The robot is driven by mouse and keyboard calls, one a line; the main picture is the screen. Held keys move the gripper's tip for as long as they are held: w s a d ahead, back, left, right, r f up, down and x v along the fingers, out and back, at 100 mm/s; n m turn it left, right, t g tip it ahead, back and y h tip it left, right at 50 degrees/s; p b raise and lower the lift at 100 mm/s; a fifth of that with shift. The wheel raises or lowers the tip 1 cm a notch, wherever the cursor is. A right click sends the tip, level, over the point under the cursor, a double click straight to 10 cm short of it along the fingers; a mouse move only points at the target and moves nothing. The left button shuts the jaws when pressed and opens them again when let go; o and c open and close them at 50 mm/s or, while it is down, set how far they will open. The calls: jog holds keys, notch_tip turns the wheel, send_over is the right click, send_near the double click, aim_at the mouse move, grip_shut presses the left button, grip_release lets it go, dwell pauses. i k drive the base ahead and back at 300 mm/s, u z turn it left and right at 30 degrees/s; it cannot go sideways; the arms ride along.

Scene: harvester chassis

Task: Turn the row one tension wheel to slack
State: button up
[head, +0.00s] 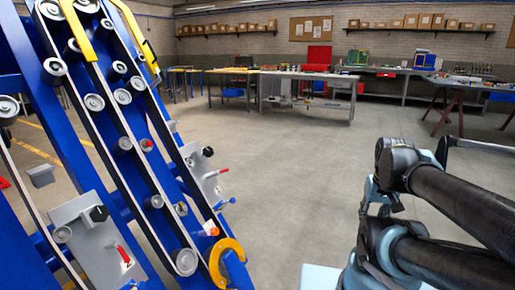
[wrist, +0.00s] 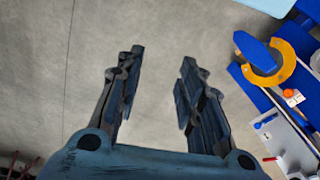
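A blue harvester chassis (head: 85,135) with belts and rollers fills the left of the head view. A grey panel (head: 88,240) on it carries a black knob (head: 98,213) and a red lever (head: 123,255). A second grey panel (head: 203,180) carries another black knob (head: 207,151) and red lever (head: 214,173). I cannot tell which part is the row one tension wheel. My gripper (wrist: 163,58) is open and empty above bare floor, apart from the chassis. The chassis edge with an orange knob (wrist: 291,97) shows at the wrist view's right.
Workbenches (head: 310,75) stand along the back wall.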

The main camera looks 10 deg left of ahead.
aim_at(208, 151)
jog(key=u, duration=1.35)
